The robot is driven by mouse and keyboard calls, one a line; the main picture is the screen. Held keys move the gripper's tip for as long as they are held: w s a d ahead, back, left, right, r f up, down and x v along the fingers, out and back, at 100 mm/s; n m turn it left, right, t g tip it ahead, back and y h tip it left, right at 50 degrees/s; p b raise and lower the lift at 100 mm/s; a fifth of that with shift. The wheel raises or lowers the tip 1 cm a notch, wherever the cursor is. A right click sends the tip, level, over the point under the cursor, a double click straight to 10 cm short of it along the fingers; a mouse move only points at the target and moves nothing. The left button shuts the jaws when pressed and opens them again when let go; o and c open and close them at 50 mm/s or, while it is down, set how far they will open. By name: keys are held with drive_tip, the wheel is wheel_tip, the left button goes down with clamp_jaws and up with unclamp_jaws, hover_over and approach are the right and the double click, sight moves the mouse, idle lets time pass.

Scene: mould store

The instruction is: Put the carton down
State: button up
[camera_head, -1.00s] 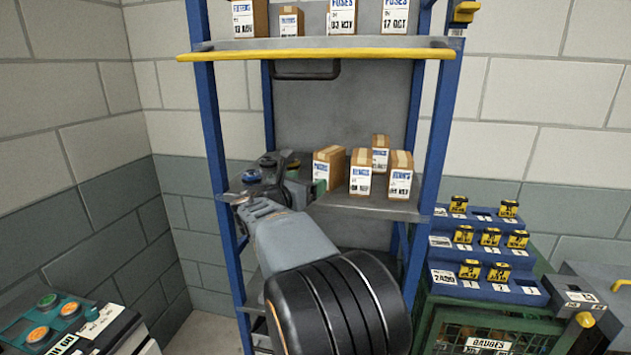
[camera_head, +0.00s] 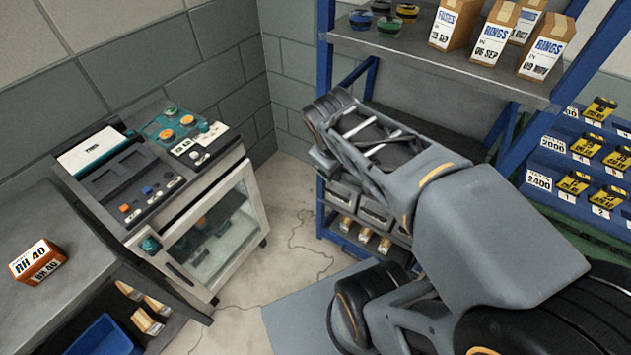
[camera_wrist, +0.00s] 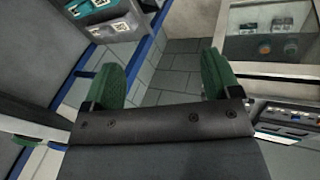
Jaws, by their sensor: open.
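Cartons stand upright on the blue rack's shelf (camera_head: 430,60) in the head view. One reads FUSES 05 SEP (camera_head: 455,22), one RINGS 06 SEP (camera_head: 495,32), and one RINGS (camera_head: 546,48) is at the right. Another carton (camera_head: 526,20) is partly hidden behind them. Nothing shows which one is the task's carton. My gripper (camera_wrist: 160,82) shows in the wrist view with its green fingers wide apart and nothing between them. It points past the rack toward tiled wall, clear of the cartons. In the head view my arm is folded before the rack, and the fingertips cannot be made out.
Several round tins (camera_head: 389,26) stand left of the cartons.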

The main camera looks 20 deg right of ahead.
drive_tip(key=s+a+f+m+y, duration=0.2)
drive_tip(key=a+m+y, duration=0.1)
drive_tip(key=a, duration=0.3)
drive_tip(key=shift+s+a+m, duration=0.3)
drive_tip(key=shift+a+m, duration=0.05)
drive_tip(key=shift+m, duration=0.15)
drive_tip(key=shift+f, duration=0.1)
drive_tip(key=shift+c, duration=0.4)
